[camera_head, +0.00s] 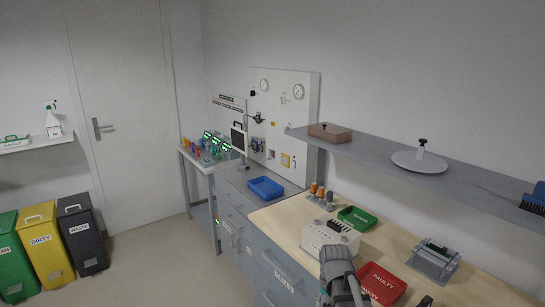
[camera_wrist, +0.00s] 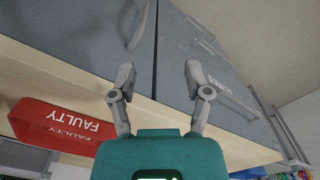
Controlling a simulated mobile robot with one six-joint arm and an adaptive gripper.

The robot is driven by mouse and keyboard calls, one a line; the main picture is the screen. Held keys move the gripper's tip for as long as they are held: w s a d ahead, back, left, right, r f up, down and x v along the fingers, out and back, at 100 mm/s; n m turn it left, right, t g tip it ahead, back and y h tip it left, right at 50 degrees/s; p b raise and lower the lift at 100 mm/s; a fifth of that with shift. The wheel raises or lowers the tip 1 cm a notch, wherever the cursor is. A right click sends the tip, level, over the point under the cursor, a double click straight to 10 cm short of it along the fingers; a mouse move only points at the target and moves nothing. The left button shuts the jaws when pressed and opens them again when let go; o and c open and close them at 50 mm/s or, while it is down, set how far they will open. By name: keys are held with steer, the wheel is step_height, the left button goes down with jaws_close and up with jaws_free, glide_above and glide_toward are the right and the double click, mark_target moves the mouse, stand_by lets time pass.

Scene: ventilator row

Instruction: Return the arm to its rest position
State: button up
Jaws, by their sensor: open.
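My gripper (camera_wrist: 158,78) shows in the wrist view with its two grey fingers spread apart. Nothing is between them. They point toward the grey drawer fronts (camera_wrist: 205,55) below the wooden worktop. The wrist view is turned over, with the red FAULTY tray (camera_wrist: 62,127) to the left of the fingers. In the head view my arm (camera_head: 338,268) stands at the bottom centre, in front of the worktop edge. My fingertips are hidden or out of frame there.
The worktop (camera_head: 285,222) holds a white box (camera_head: 328,241), a green tray (camera_head: 356,218), the red FAULTY tray (camera_head: 381,284) and a grey device (camera_head: 434,261). A shelf (camera_head: 465,178) overhangs it. A blue tray (camera_head: 265,187) lies farther left.

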steer(key=s+r+n, duration=0.1)
steer(key=s+n, duration=0.2)
steer(key=s, duration=0.3)
steer(key=shift+s+a+p, duration=0.15)
steer(key=shift+s+p, duration=0.15)
steer(key=shift+s, duration=0.05)
stand_by(1.5)
